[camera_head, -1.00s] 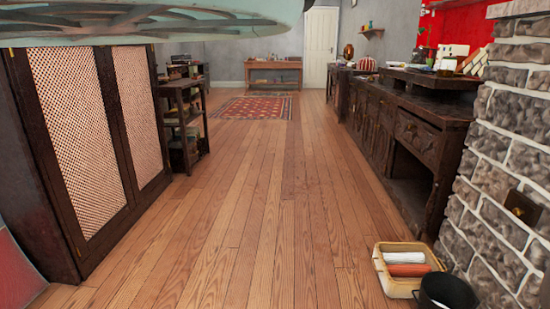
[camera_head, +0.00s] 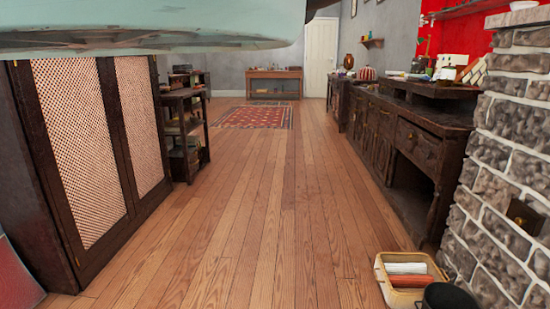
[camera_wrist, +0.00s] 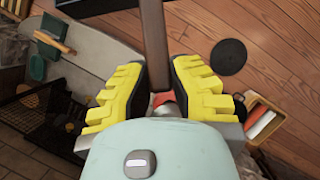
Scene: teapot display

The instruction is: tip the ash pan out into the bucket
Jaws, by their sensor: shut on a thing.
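My gripper (camera_wrist: 158,88), with yellow ridged fingers, is shut on a long dark brown bar (camera_wrist: 153,45) in the wrist view. The bar looks like the ash pan's handle and runs up toward the top edge. A dark edge (camera_wrist: 85,4) there may be part of the pan; the rest of the pan is out of view. The black bucket (camera_head: 447,298) stands on the floor at the bottom right of the head view, cut off by the frame.
A cream crate (camera_head: 385,283) with white and orange rolls stands beside the bucket. A stone brick wall (camera_head: 505,180) rises at right, a dark wooden sideboard (camera_head: 425,155) beyond it. A tall cabinet (camera_head: 125,160) stands at left. The middle of the floor is clear.

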